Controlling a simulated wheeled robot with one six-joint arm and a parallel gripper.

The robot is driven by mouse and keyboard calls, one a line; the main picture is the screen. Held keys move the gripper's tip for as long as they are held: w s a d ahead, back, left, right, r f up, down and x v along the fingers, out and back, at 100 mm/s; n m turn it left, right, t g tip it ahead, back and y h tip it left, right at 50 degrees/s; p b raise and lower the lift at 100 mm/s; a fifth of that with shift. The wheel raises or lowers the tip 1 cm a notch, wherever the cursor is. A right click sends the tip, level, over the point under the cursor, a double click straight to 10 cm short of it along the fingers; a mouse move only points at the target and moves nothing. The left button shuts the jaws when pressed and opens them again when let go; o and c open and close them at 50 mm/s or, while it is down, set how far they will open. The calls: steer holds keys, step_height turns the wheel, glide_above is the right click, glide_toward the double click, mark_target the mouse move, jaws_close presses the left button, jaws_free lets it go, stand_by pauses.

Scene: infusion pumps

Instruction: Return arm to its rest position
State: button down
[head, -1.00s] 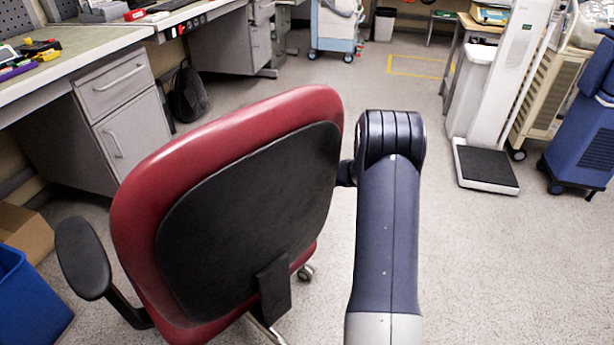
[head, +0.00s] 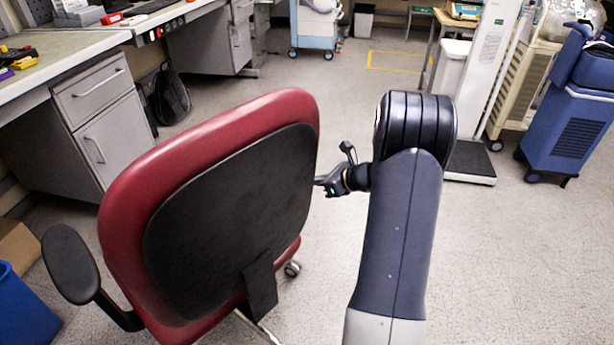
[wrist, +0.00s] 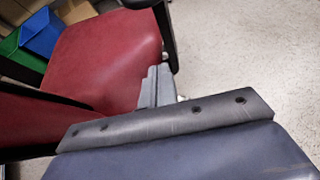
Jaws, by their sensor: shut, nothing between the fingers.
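My arm rises from the bottom of the head view and bends at a dark, ridged joint. My gripper (head: 324,183) shows small and dark to the left of that joint, pointing left, close to the right edge of the red chair's backrest in the picture. Whether it touches the chair cannot be told. It is shut and holds nothing. In the wrist view, a grey-blue part of my own body fills the bottom, and the red chair seat (wrist: 105,55) lies beyond it.
The red and black office chair (head: 215,210) stands directly in front, left of my arm. A workbench with drawers (head: 100,115) is at the left. A white scale (head: 470,163) and a blue wheeled unit (head: 575,120) stand at the right. Floor between is clear.

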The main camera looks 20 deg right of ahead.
steer(key=shift+s+r, duration=0.1)
steer(key=shift+s, duration=0.1)
steer(key=w+d+r+b+x, duration=0.1)
steer(key=b+x, duration=0.1)
steer(key=x, duration=1.1)
steer(key=shift+w+r, duration=0.35)
steer(key=shift+w, duration=0.1)
